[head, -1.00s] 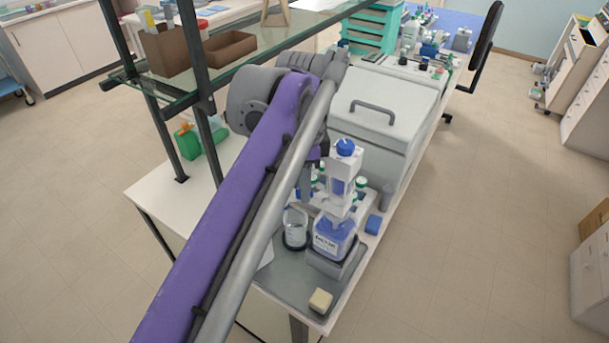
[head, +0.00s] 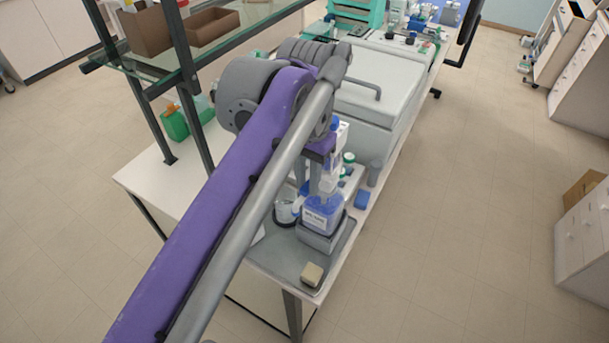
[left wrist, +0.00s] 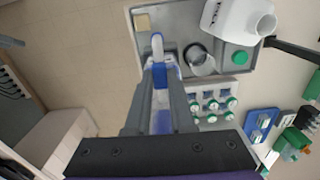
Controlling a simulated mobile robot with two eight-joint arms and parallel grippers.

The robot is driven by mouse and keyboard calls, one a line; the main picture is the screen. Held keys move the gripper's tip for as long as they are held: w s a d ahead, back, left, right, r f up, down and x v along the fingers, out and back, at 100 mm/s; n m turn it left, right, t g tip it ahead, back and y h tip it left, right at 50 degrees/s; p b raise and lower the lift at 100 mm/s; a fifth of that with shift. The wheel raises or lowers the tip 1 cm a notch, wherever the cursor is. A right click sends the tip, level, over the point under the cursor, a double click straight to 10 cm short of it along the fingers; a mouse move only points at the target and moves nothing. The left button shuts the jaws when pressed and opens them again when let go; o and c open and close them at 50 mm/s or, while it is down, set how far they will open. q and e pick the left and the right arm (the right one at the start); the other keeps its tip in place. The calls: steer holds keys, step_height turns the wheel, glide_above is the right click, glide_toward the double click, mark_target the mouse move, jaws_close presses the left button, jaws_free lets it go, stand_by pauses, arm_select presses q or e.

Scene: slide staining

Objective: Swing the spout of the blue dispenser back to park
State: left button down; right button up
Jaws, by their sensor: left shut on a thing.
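The blue dispenser (head: 322,212) stands upright on a grey stand near the front end of the bench, its label facing me. My arm hides part of its upper body in the head view. In the left wrist view, my left gripper (left wrist: 161,78) is shut on the dispenser at its blue upper part (left wrist: 160,71). The pale spout (left wrist: 157,42) sticks out beyond the fingertips toward the top of that picture. In the head view, my left gripper (head: 317,172) comes down over the dispenser, partly hidden by my arm. My right gripper is not in view.
A grey tray (head: 277,257) bears a beige block (head: 312,274). A glass beaker (head: 285,211) stands left of the dispenser. A rack of green-capped vials (left wrist: 213,105) and a large grey lidded box (head: 375,95) are close by. A glass shelf (head: 222,50) overhangs the bench's left side.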

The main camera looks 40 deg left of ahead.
arm_select(q)
steer(key=shift+d+n, duration=0.25)
steer(key=shift+n, duration=0.05)
stand_by(0.4)
steer(key=c, duration=0.8)
jaws_free()
steer(key=shift+o, duration=0.2)
steer(key=shift+r, duration=0.1)
step_height(320, 180, up, 11)
steer(key=shift+p, duration=0.35)
steer(key=shift+f, duration=0.2)
